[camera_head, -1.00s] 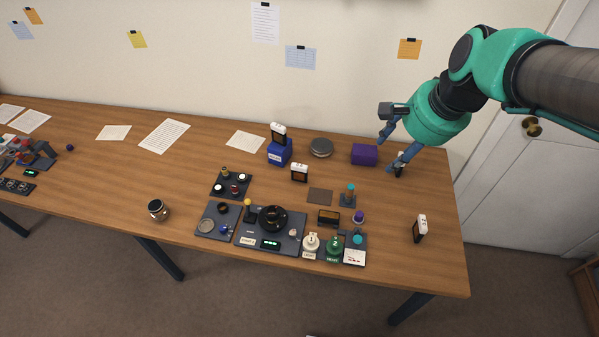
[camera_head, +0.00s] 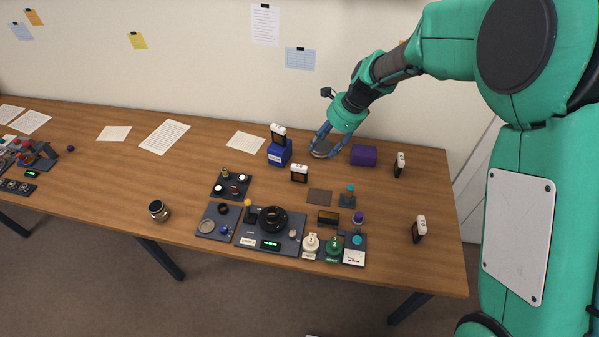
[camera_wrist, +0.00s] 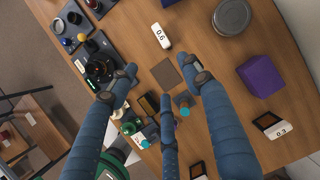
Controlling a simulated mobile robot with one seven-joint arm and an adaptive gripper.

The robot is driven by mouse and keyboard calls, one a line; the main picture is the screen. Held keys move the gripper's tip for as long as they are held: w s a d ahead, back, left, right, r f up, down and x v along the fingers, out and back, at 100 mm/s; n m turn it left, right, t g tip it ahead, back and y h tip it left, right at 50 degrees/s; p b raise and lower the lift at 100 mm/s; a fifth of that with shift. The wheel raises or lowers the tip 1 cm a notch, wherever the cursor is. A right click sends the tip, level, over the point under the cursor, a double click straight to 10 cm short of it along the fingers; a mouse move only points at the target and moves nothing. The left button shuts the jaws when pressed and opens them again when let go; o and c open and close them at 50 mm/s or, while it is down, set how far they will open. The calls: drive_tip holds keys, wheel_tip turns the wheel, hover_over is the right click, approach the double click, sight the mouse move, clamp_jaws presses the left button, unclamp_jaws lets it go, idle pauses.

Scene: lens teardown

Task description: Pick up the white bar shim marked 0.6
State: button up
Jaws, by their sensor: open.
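The white bar shim marked 0.6 (camera_wrist: 161,36) shows near the top of the wrist view, its marking readable. It stands beside a brown square pad (camera_wrist: 167,75). My gripper (camera_head: 323,151) is above the back of the table, behind and right of the shim, by the round grey disc. In the wrist view my gripper's fingers (camera_wrist: 160,72) are spread and empty, with the shim beyond their tips.
Similar white pieces stand on the blue box (camera_head: 279,154), at the right (camera_head: 399,164) and at the front right (camera_head: 419,229). The grey disc (camera_wrist: 231,17) and purple box (camera_wrist: 260,75) lie nearby. A dark instrument panel (camera_head: 285,244) occupies the front.

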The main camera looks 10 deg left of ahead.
drive_tip(key=m, duration=0.2)
approach(300, 168)
drive_tip(key=v, duration=0.2)
drive_tip(key=shift+w+d, duration=0.15)
drive_tip(key=shift+w, duration=0.1)
drive_tip(key=b+x, duration=0.2)
drive_tip(key=x, duration=0.6)
drive_tip(key=shift+s+f, duration=0.15)
drive_tip(key=shift+f, duration=0.1)
drive_tip(key=shift+a+b+x, duration=0.2)
drive_tip(key=shift+b+x, duration=0.7)
drive_tip(key=shift+x, duration=1.75)
drive_tip(key=shift+s, duration=0.1)
